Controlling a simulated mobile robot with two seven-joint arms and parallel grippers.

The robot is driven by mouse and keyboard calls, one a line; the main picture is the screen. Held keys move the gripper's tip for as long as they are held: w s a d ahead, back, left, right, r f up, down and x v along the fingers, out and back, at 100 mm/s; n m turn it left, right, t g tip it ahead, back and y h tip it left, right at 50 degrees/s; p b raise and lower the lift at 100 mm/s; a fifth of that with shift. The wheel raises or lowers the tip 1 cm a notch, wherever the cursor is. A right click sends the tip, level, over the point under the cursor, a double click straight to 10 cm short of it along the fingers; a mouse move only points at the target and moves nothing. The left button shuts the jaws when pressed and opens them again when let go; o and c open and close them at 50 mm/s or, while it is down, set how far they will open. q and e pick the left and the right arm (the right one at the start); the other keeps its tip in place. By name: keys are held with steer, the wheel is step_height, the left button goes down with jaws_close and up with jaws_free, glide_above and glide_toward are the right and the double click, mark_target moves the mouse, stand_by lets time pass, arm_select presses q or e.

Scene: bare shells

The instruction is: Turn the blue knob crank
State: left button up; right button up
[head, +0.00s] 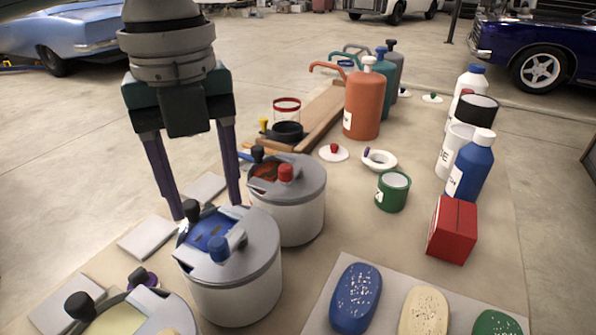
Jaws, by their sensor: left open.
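A grey-white pot (236,297) stands at the lower left, with a grey lid (258,250) and a blue interior showing through the lid's opening. A blue knob (219,248) stands upright on the lid, near its front. A black knob (191,212) shows at the lid's far left edge. My left gripper (207,208) comes down from the top with its two fingers spread and nothing between them. Its fingertips show just behind the blue knob's pot, the left one beside the black knob. I cannot tell whether they touch anything. My right gripper is not in view.
A similar pot with a red knob (286,173) stands close behind, and another with yellow contents (122,318) in front. Orange pump bottle (367,100), blue bottle (472,166), red box (453,229) and green tin (393,191) stand to the right.

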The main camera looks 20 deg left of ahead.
mark_target(217, 242)
arm_select(q)
step_height(217, 242, down, 7)
steer(key=shift+f+b, duration=0.15)
steer(key=shift+b, duration=0.25)
jaws_close()
stand_by(0.5)
